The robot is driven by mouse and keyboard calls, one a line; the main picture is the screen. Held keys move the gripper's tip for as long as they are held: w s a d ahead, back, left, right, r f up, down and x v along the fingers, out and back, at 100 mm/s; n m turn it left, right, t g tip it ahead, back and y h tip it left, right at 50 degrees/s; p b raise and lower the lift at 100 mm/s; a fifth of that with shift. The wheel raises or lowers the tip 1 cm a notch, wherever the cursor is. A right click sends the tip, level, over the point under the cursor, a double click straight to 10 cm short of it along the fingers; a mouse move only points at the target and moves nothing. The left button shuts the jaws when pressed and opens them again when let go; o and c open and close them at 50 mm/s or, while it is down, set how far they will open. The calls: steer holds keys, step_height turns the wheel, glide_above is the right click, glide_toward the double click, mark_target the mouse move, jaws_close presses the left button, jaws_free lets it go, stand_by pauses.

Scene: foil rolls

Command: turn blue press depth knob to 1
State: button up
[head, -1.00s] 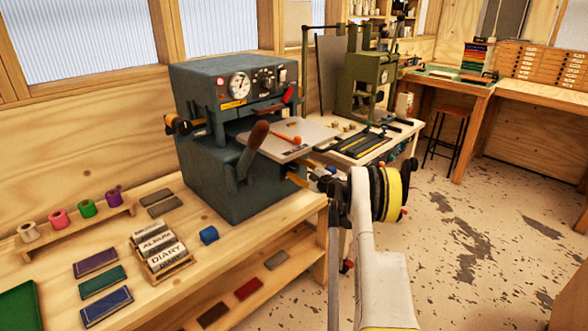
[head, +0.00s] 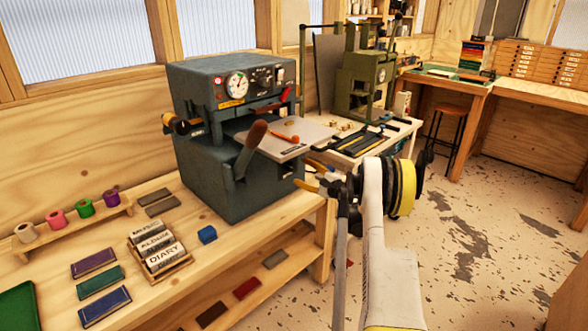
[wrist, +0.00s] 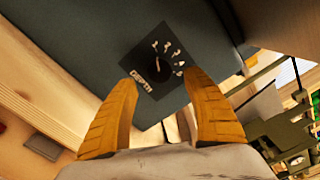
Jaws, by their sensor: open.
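The blue press (head: 225,165) stands on the wooden bench in the head view. In the head view my gripper (head: 313,175) is at the press's right side, which is hidden there.
The press's lever with a brown grip (head: 257,133) sticks out in front. A green press (head: 362,85) stands on a table behind. Open floor lies to the right.

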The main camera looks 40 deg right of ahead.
steer(key=s, duration=0.6)
steer(key=shift+s+d, duration=0.2)
steer(key=shift+d, duration=0.05)
steer(key=shift+s, duration=0.1)
